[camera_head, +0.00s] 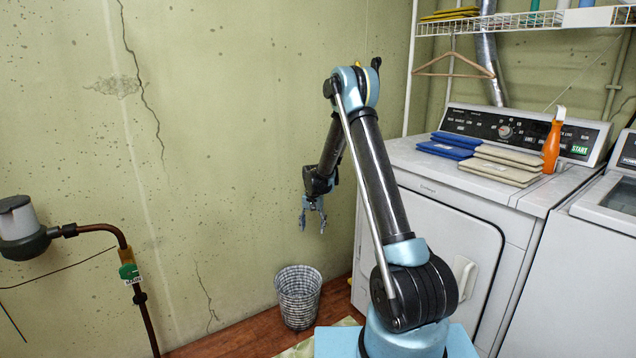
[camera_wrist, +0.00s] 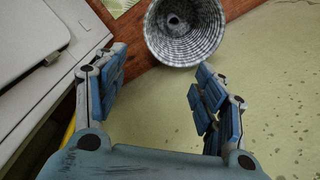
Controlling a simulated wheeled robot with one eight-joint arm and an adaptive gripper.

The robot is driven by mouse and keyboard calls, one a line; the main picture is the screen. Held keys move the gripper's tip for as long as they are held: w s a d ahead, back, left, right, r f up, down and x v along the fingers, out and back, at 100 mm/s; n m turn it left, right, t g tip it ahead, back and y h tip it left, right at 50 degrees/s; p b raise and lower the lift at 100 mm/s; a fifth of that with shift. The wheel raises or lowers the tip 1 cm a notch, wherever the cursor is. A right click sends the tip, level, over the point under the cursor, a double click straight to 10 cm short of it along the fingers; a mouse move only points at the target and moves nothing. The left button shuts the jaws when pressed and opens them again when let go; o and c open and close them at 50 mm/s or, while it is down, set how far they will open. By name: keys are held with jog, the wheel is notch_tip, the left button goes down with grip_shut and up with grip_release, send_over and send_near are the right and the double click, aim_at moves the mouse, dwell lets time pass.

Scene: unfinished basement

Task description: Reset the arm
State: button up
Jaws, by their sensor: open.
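My gripper (camera_head: 313,222) hangs from my bent arm in the head view, pointing down above the basket and in front of the green wall. It is open and empty. In the wrist view its two blue fingers (camera_wrist: 157,98) stand apart with nothing between them. My arm's elbow is raised high, and the forearm reaches down to the left of the dryer.
A woven basket (camera_head: 298,296) stands on the wooden floor (camera_head: 232,345) below my gripper. A white dryer (camera_head: 440,215) stands to the right, with blue cloths (camera_head: 449,145), beige cloths (camera_head: 500,165) and an orange bottle (camera_head: 552,146) on top. A gas meter (camera_head: 20,230) with pipe is at left.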

jog(key=s+d+r+n, duration=0.1)
jog(key=s+d+r, duration=0.6)
jog(key=s+r, duration=0.45)
jog(key=s+d+r, duration=0.7)
jog(key=s+r, duration=0.4)
jog(key=r, duration=0.1)
jog(key=s+d+f, duration=0.2)
jog(key=s, duration=0.7)
jog(key=s+d+f+n+t, duration=0.1)
jog(key=s+d, duration=0.2)
jog(key=s, duration=0.6)
jog(key=s+d+f, duration=0.2)
jog(key=s, duration=0.7)
jog(key=shift+d+f+n+t, duration=0.2)
jog(key=shift+f+n+t, duration=0.1)
jog(key=shift+t, duration=0.1)
jog(key=shift+s, duration=0.1)
jog(key=shift+w+f, duration=0.2)
jog(key=shift+w, duration=0.25)
